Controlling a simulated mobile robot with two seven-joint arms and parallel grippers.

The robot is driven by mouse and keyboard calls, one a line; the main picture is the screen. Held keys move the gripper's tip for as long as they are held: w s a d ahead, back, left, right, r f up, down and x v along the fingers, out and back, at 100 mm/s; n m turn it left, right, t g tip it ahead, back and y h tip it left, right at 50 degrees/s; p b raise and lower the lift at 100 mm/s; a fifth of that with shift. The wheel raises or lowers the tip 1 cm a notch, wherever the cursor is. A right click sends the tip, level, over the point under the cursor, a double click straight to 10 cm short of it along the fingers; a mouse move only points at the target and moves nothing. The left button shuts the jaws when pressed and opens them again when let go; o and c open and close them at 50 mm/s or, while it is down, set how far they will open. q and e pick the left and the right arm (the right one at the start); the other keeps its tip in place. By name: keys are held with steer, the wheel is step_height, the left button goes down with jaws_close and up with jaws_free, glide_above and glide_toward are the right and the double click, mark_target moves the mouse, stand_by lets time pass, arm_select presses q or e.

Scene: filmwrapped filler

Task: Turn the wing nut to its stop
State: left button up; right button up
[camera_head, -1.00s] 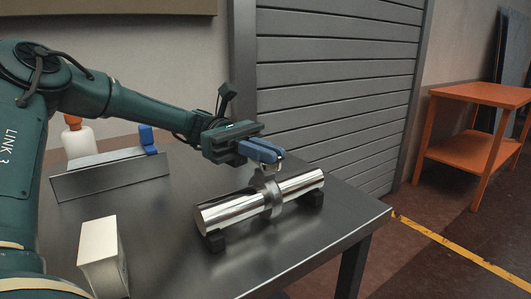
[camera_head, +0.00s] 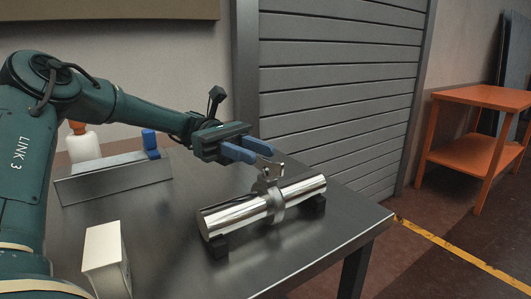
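A shiny metal pipe (camera_head: 237,217) lies on the grey metal table (camera_head: 165,265), held up on dark blocks. A metal clamp ring (camera_head: 277,203) goes around its middle. The small wing nut (camera_head: 270,171) stands on top of the clamp, its wings pointing up. My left gripper (camera_head: 263,155) is just above and to the left of the wing nut. Its two blue fingers are spread apart, with nothing seen between them, and they look clear of the nut. My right gripper is not in view.
A white box (camera_head: 103,254) stands at the front left of the table. A metal angle plate (camera_head: 115,181), a blue object (camera_head: 150,139) and a white bottle with an orange top (camera_head: 83,146) are at the back left. An orange side table (camera_head: 465,153) stands apart at right.

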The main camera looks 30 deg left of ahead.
arm_select(q)
steer(key=shift+w+a, duration=0.15)
steer(key=shift+a, duration=0.75)
steer(key=shift+w+a, duration=0.15)
steer(key=shift+a, duration=0.75)
